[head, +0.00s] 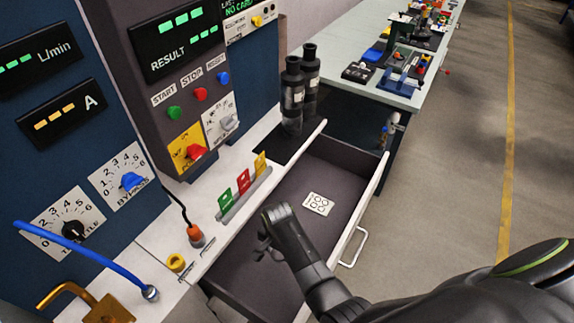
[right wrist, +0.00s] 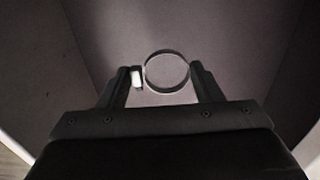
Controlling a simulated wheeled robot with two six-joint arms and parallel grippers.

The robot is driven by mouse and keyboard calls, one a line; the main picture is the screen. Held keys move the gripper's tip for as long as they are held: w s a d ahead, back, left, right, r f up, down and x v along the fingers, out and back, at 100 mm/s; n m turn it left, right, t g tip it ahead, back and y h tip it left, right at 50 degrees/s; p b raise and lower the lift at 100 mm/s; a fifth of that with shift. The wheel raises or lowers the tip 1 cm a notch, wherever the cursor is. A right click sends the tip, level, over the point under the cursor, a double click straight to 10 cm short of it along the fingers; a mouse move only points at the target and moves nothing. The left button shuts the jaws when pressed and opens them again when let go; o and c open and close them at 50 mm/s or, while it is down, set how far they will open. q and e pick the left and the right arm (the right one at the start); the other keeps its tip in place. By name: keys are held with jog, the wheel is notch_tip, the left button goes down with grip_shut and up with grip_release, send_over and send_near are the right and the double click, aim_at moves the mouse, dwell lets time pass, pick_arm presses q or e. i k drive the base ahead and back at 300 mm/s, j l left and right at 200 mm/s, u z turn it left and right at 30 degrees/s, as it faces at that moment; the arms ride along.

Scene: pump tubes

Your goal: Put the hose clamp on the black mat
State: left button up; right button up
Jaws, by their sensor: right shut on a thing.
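The hose clamp is a thin metal ring with a pale screw block (right wrist: 137,78), seen in the right wrist view between my right gripper's fingers. My right gripper (head: 262,249) is shut on it, inside the open drawer (head: 268,215), near the drawer's front-left part. In the head view I cannot make out the clamp clearly at the fingertips. The black mat (head: 272,157) lies on the white counter beyond the gripper, with dark bottles standing at its far side. My left gripper is not in view.
Two dark bottles (head: 292,97) stand on the mat's far side. A rack of green, red and yellow tags (head: 243,190) sits along the counter edge. A white card with printed circles (head: 318,203) lies in the drawer. The control panel (head: 180,90) rises behind the counter.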

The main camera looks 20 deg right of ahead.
aim_at(277, 149)
jog(key=l+u, duration=0.25)
jog(key=l, duration=0.2)
jog(key=i+l+u, duration=0.1)
jog(key=l+u, duration=0.15)
jog(key=l, duration=0.25)
jog(key=l+u, duration=0.2)
jog(key=l, duration=0.3)
jog(key=l+u, duration=0.25)
jog(key=l, duration=0.2)
jog(key=k+l+u, duration=0.25)
jog(key=l, duration=0.2)
jog(key=l+u, duration=0.25)
jog(key=l, duration=0.25)
jog(key=k+l+u, duration=0.2)
jog(key=l, duration=0.2)
